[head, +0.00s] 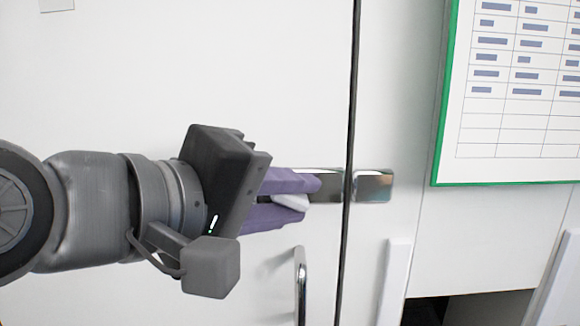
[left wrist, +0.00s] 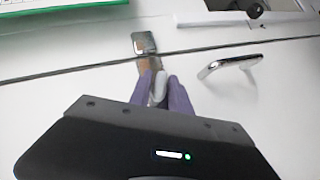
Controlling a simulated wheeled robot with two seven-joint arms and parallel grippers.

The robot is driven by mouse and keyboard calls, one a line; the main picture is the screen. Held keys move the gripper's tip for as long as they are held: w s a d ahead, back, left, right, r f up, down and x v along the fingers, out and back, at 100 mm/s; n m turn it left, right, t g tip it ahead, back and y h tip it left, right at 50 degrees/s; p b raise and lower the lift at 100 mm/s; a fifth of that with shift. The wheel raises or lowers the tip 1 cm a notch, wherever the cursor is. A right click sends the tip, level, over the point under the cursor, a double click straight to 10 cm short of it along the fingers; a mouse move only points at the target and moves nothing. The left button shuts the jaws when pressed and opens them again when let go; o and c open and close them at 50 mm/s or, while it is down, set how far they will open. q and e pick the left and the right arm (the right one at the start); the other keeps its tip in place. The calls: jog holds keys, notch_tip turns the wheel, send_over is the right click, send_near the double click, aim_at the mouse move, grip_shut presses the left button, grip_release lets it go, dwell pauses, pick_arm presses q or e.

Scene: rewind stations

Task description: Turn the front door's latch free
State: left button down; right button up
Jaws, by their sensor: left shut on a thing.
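The white front door (head: 200,60) has a shiny metal latch plate (head: 327,184) at its right edge, close beside the dark vertical gap. A matching metal plate (head: 373,186) sits across the gap on the fixed panel. My left gripper (head: 297,201) comes in from the left with its purple fingers shut on the pale latch knob (head: 291,201). In the left wrist view the knob (left wrist: 158,88) shows between the two fingers, just short of the door gap. The fingers hide part of the latch and its plate. My right gripper is not in view.
A chrome door handle (head: 300,285) stands out below the latch, near the gripper. A green-framed chart (head: 510,95) hangs on the panel at the upper right. A white upright strip (head: 394,282) and a dark opening (head: 470,308) are at the lower right.

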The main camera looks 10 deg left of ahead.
pick_arm(q)
jog(key=m+g+y+p, duration=0.1)
jog(key=y+p, duration=0.1)
jog(key=p, duration=0.1)
jog(key=m+g+y+p, duration=0.1)
jog(key=m+y+p, duration=0.1)
jog(key=p, duration=0.1)
jog(key=m+g+y+p, duration=0.1)
jog(key=y+p, duration=0.1)
jog(key=p, duration=0.1)
jog(key=shift+r, duration=0.25)
jog(key=m+g+y+p, duration=0.1)
jog(key=y+p, duration=0.1)
jog(key=shift+f+m+p, duration=0.1)
jog(key=shift+m+p, duration=0.2)
jog(key=shift+p, duration=0.05)
jog(key=shift+f+y+p, duration=0.1)
jog(key=shift+y+p, duration=0.25)
jog(key=shift+y, duration=0.15)
jog(key=shift+f, duration=0.1)
jog(key=c, duration=1.4)
grip_release()
jog(key=shift+c, duration=0.2)
